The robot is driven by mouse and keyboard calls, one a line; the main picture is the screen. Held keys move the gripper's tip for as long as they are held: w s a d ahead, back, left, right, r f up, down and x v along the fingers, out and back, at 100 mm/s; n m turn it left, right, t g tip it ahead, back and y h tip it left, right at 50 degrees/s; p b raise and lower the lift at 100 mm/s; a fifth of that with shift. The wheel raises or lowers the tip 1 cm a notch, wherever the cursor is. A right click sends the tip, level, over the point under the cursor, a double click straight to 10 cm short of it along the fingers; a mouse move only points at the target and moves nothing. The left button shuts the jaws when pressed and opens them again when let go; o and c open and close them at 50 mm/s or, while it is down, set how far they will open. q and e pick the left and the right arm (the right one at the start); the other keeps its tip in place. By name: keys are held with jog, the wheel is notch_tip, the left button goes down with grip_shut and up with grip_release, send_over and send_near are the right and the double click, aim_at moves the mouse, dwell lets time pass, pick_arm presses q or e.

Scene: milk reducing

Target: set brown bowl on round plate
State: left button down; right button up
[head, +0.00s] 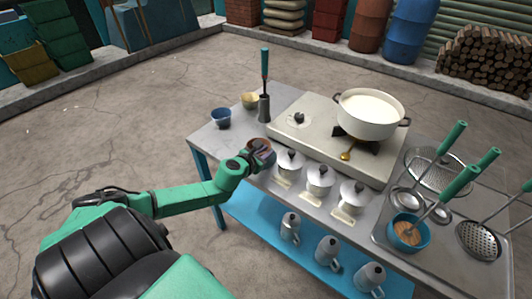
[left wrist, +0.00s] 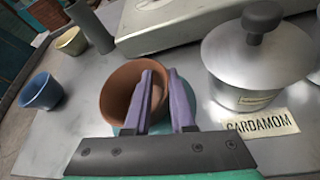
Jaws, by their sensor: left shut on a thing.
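The brown bowl (left wrist: 119,88) is a reddish-brown round cup, seen near the left edge of the metal table in the head view (head: 257,142). My left gripper (left wrist: 161,76) is shut on its wall, with one purple finger inside the bowl and the other outside. In the head view my left gripper (head: 262,152) partly covers the bowl. A strip of teal (left wrist: 160,127) shows low beside the bowl and fingers; I cannot tell whether it is the round plate. I cannot make out a plate in the head view, nor whether the bowl touches anything below.
A blue bowl (head: 221,119) and a yellow bowl (head: 250,100) stand at the table's left end, near a grey cylinder (head: 264,108). Lidded pots (head: 290,162) with labels stand close on the right. The stove (head: 312,122) holds a white pot (head: 370,120).

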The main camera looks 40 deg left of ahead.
pick_arm(q)
jog(key=c, duration=0.7)
grip_release()
jog(key=shift+r, duration=0.1)
